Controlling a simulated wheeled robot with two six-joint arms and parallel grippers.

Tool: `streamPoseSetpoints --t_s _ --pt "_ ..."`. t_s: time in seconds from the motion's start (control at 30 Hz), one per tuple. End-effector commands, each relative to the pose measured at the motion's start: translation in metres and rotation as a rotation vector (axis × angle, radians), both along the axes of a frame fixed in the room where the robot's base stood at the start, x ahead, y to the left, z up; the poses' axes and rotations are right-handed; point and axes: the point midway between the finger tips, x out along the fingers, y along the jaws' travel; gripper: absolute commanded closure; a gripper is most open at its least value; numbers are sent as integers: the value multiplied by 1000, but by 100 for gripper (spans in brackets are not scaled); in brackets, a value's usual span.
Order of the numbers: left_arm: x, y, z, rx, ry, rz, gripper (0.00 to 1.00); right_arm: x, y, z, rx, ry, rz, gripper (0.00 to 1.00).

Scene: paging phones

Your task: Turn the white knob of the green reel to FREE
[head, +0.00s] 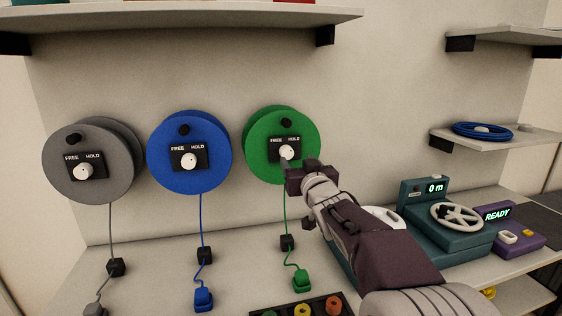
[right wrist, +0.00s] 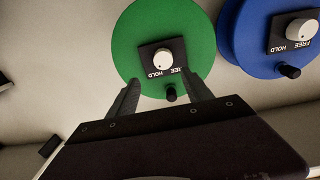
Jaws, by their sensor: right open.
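The green reel (head: 262,140) hangs on the wall, rightmost of three reels. Its black plate is marked FREE and HOLD and carries a white knob (head: 287,152). The knob's pointing direction is too small to tell. My right gripper (head: 288,164) is just in front of and below the knob in the head view. In the right wrist view, where the lettering is upside down, the open fingers (right wrist: 161,83) are apart and empty. The white knob (right wrist: 163,57) of the green reel (right wrist: 196,32) lies beyond their tips, not between them. My left gripper is not in view.
A blue reel (head: 217,171) and a grey reel (head: 117,185) hang to the left with similar knobs. A black crank handle (right wrist: 171,94) stands out from the green reel near my fingers. A teal machine (head: 462,250) with a handwheel stands at the right.

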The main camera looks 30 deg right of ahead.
Motion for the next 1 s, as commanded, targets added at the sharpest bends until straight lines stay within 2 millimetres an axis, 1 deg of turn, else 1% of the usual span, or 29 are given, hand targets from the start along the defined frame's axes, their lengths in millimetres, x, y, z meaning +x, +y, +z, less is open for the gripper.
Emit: streamPoseSetpoints --t_s 0.1,0.17,0.27,0.4,0.5,0.6,0.73,0.93,0.97,1.0 --pt "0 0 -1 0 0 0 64 0 -1 -1 1 2 -3 42" --pt "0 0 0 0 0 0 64 4 -2 -2 1 3 -2 42" --pt "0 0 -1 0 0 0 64 20 -6 -2 2 5 -1 42" --pt "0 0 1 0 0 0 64 49 -15 -2 1 4 -1 42" --pt "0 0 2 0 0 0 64 67 -19 -1 1 5 -1 42" --pt "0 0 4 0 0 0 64 80 -23 -1 2 4 -1 42" --pt "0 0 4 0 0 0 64 87 -25 -1 2 3 -1 42" --pt "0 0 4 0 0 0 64 88 -25 -1 2 3 -2 42" --pt "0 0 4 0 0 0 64 88 -25 -1 2 3 -2 44" --pt "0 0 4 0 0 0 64 88 -25 -1 2 3 -2 55"
